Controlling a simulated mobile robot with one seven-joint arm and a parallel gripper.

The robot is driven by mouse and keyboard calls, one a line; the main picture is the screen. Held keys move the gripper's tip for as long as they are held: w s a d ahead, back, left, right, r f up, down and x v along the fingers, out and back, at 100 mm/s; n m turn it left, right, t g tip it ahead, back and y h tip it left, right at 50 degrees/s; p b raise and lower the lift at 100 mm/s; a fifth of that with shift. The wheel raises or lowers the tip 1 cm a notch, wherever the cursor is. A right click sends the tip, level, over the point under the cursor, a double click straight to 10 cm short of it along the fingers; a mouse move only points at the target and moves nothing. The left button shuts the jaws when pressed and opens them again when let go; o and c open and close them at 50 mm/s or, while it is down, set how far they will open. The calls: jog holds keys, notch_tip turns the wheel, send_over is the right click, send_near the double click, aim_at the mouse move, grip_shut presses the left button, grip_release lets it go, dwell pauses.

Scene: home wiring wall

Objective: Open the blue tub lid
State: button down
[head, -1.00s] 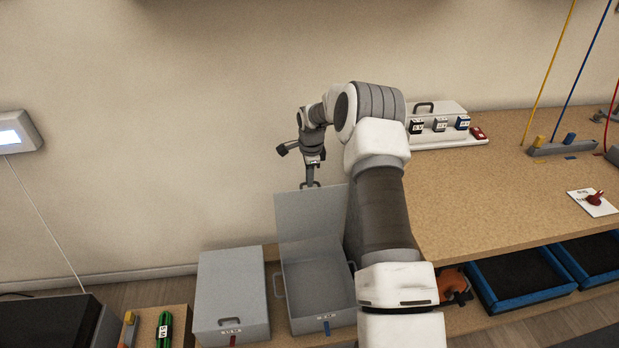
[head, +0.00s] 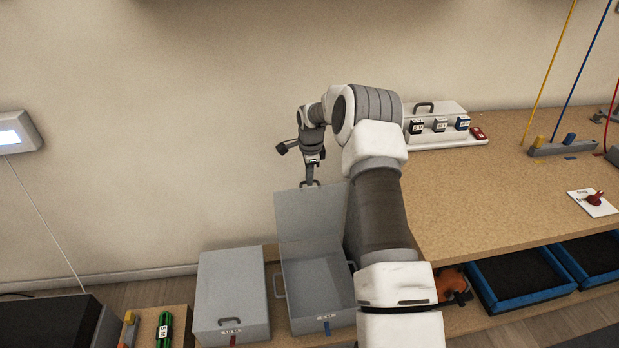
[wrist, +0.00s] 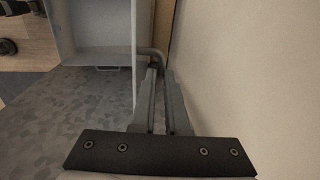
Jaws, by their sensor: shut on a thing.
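My gripper (head: 310,183) is at the lid's top edge, shut on the lid handle (head: 316,184). In the wrist view the gripper fingers (wrist: 159,80) close around the bent grey handle (wrist: 152,54), with the lid's edge beside them. The right part of the lid and tub is partly hidden by my arm.
A second grey tub (head: 231,295) with a red tag is closed, just left. Green cable (head: 164,328) lies further left. The wooden worktop (head: 500,190) is at the right, with blue trays (head: 520,280) below it. The wall (head: 150,130) is close behind the lid.

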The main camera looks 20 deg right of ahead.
jog(key=w+d, duration=0.1)
jog(key=w, duration=0.5)
jog(key=shift+w+f, duration=0.2)
jog(key=shift+w, duration=0.15)
jog(key=shift+d, duration=0.1)
jog(key=c, duration=1.2)
grip_release()
notch_tip(320, 180, up, 17)
jog(key=s+p, duration=0.2)
jog(key=p, duration=0.2)
jog(key=shift+s+a+r, duration=0.15)
jog(key=shift+s+a, duration=0.1)
jog(key=shift+s, duration=0.05)
